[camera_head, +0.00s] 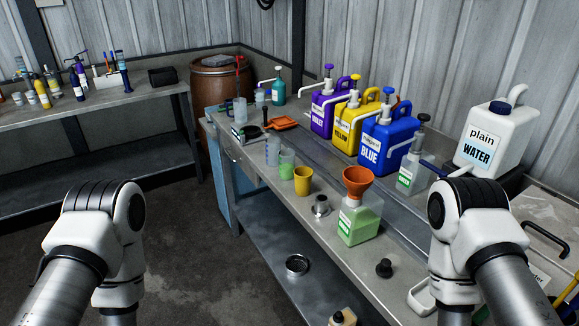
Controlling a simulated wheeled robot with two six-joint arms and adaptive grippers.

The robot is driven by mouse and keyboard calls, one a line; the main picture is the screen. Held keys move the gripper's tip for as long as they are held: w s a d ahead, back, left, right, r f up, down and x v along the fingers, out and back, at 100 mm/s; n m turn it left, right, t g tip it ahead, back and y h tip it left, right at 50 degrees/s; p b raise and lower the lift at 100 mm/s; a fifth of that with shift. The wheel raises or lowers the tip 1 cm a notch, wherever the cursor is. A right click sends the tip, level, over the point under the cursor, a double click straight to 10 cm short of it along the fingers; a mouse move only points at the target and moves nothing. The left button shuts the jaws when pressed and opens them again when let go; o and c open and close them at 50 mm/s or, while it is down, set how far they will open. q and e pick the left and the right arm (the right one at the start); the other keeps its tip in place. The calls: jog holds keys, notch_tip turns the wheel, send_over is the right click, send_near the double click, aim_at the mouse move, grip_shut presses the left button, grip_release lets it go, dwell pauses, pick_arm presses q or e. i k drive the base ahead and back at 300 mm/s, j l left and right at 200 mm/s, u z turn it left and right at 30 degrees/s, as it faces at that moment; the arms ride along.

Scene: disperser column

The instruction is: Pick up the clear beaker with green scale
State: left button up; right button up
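The clear beaker with green scale (287,164) stands upright on the metal bench. It looks greenish; I cannot tell whether it holds liquid. A similar clear beaker with a blue scale (272,150) stands just behind it to the left, and a yellow cup (303,181) stands just in front to the right. My two arms show at the lower left and lower right, both apart from the beaker. Neither gripper is visible.
A green-labelled bottle (357,226) with an orange funnel (358,181) and a small metal vessel (320,206) stand right of the cup. Violet, yellow and blue (386,143) pump jugs line the back. A black stopper (384,268) lies near the front edge.

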aim_at(287, 165)
jog(key=i+j, duration=0.15)
jog(key=j, duration=0.25)
jog(key=i+j+z, duration=0.15)
jog(key=j, duration=0.6)
jog(key=i+j+z, duration=0.1)
jog(key=j, duration=0.35)
jog(key=i+j+z, duration=0.1)
jog(key=j, duration=0.3)
jog(key=i, duration=0.05)
